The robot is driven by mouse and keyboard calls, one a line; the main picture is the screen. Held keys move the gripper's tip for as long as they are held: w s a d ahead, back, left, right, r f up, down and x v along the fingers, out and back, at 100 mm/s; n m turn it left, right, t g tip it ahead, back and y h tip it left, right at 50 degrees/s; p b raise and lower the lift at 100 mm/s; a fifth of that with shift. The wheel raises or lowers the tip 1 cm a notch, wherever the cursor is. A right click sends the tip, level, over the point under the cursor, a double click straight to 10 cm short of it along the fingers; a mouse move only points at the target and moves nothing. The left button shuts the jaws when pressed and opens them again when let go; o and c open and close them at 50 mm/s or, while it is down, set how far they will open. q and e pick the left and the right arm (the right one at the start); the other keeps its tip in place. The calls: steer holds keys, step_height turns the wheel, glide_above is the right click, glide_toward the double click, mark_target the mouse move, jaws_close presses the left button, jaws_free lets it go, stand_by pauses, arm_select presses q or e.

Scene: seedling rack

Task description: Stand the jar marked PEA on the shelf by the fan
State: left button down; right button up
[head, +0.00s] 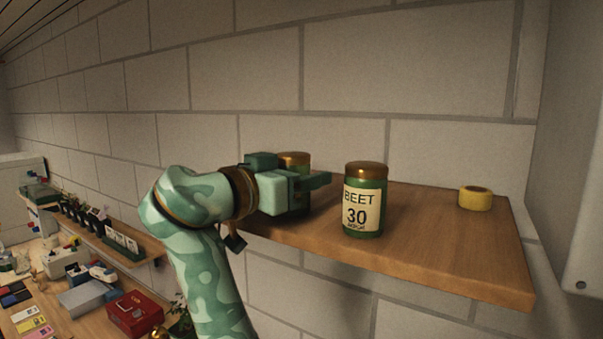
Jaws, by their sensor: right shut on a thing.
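My right gripper (300,178) is at the left part of the wooden shelf (460,250), shut on a gold-lidded jar (293,158). The fingers and hand cover most of this jar, and its label is hidden, so I cannot read whether it says PEA. It looks upright at the shelf; I cannot tell whether its base touches the board. A green jar marked BEET 30 (364,205) with a gold lid stands upright to the right of the gripper, apart from it. I see no fan I can make out. My left gripper is out of view.
A yellow tape roll (475,198) lies at the shelf's right back. The shelf's right front is bare. A block wall (400,60) is behind and a pale panel (575,150) is at right. Lower left, a bench holds a red box (138,314) and other small things.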

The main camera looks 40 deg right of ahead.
steer(key=shift+f, duration=0.1)
steer(key=o, duration=0.9)
steer(key=shift+o, duration=0.7)
steer(key=shift+a, duration=0.3)
steer(key=a+b, duration=0.5)
steer(key=a, duration=0.6)
steer(key=shift+s+a+b, duration=0.15)
steer(key=shift+s+b, duration=0.1)
steer(key=shift+b, duration=0.1)
